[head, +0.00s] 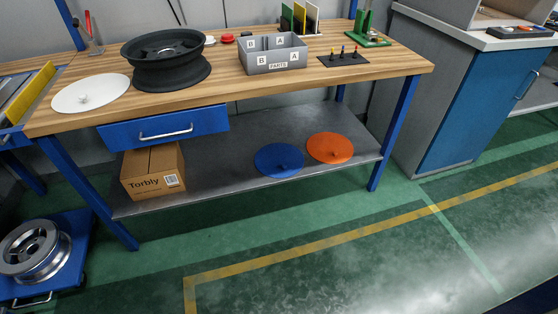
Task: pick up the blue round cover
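The blue round cover (279,160) lies flat on the grey lower shelf of the workbench, with a small knob at its middle. An orange round cover (330,147) lies just right of it on the same shelf; their edges are close together. A white round cover (91,93) with a knob lies on the wooden bench top at the left. My gripper is not in view.
The wooden bench top (225,84) overhangs the lower shelf (225,179). A cardboard box (153,172) stands on the shelf's left under a blue drawer (164,129). Blue legs (394,132) bound the shelf. A wheel on a blue cart (34,250) stands left. The green floor in front is clear.

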